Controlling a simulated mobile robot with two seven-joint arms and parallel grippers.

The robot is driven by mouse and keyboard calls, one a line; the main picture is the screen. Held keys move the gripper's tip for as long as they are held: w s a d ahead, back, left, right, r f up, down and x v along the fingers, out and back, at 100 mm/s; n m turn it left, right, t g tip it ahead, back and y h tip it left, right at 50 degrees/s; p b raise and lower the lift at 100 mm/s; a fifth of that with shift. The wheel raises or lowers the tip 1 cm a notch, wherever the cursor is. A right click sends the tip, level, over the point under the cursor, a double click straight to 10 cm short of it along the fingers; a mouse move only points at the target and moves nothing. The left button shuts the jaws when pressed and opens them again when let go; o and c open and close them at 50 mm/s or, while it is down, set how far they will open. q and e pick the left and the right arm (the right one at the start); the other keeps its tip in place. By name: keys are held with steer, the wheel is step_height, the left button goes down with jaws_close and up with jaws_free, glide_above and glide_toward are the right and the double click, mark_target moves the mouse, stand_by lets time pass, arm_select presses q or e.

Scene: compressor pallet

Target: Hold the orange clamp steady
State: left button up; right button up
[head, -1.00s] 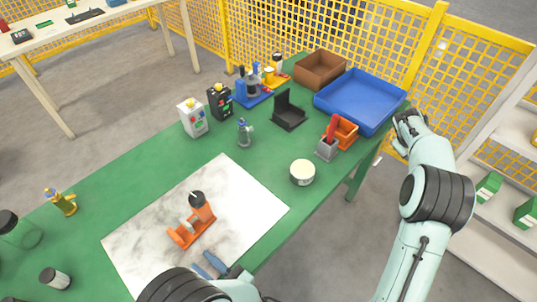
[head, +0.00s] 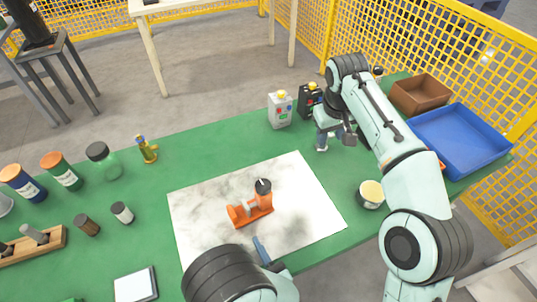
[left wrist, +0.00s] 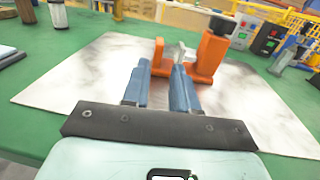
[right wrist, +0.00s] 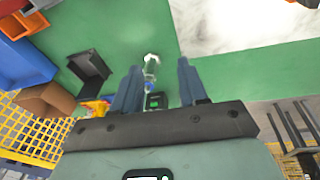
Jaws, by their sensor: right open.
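The orange clamp (head: 250,208), with a black knob and a pale metal spindle, stands on the white marbled sheet. In the left wrist view the clamp (left wrist: 205,58) is straight ahead, beyond the fingertips. My left gripper (head: 260,248) is low over the sheet, on the near side of the clamp. Its blue fingers (left wrist: 161,66) are apart, with no visible grip on the clamp. My right gripper (right wrist: 158,72) is open and empty at the back of the table. Its fingers frame a small blue-and-silver fitting (right wrist: 151,70), which looks lower down; contact is not visible.
A grey control box (head: 280,109) and a black one (head: 310,99) stand near my right gripper. A round cream-topped tin (head: 370,194) is right of the sheet. A blue tray (head: 464,140) and brown bin (head: 420,94) are far right. Bottles and jars line the left side.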

mark_target(229, 207)
arm_select(q)
steer(key=shift+w+a, duration=0.1)
steer(key=shift+w, duration=0.1)
steer(key=x, duration=1.3)
arm_select(e)
steer(key=s+a+r+n+g, duration=0.1)
steer(key=s+a, duration=0.2)
steer(key=a, duration=0.5)
steer(key=s+a+r+n+g+y, duration=0.1)
steer(key=s+a, duration=0.3)
steer(key=a, duration=0.5)
steer(key=shift+s+a+n, duration=0.2)
steer(key=shift+a+n, duration=0.1)
steer(key=shift+n, duration=0.2)
steer(key=shift+r, duration=0.1)
